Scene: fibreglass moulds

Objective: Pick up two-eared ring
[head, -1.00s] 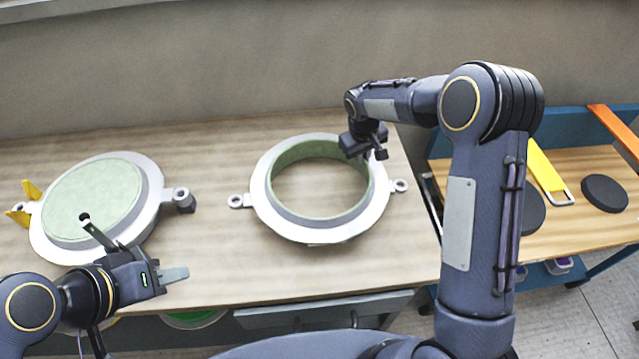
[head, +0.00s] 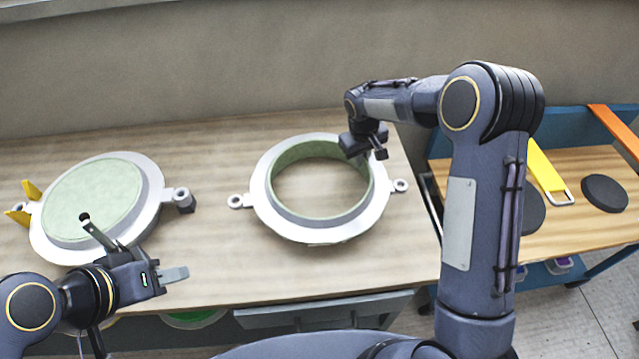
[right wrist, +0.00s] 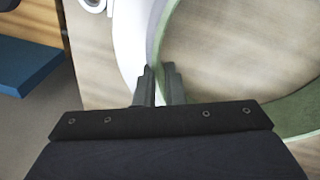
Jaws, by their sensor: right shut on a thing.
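The two-eared ring (head: 275,217) lies on the wooden workbench, white outside with a pale green inner wall and a small eye on its left and right sides. My right gripper (head: 365,155) is at its far right rim. In the right wrist view the right gripper's fingers (right wrist: 160,84) straddle the ring's wall (right wrist: 157,35), and the gripper is shut on it. The ring's right ear (right wrist: 92,4) shows at the top left there. My left gripper (head: 138,252) is open and empty, in front of the round mould at the left.
A round mould (head: 95,200) with a green face, yellow clamps (head: 20,215) and an eye sits at the bench's left. A blue cart (head: 440,150) at the right holds black discs (head: 605,193) and a yellow-handled tool (head: 543,165). The wall (head: 220,60) bounds the bench behind.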

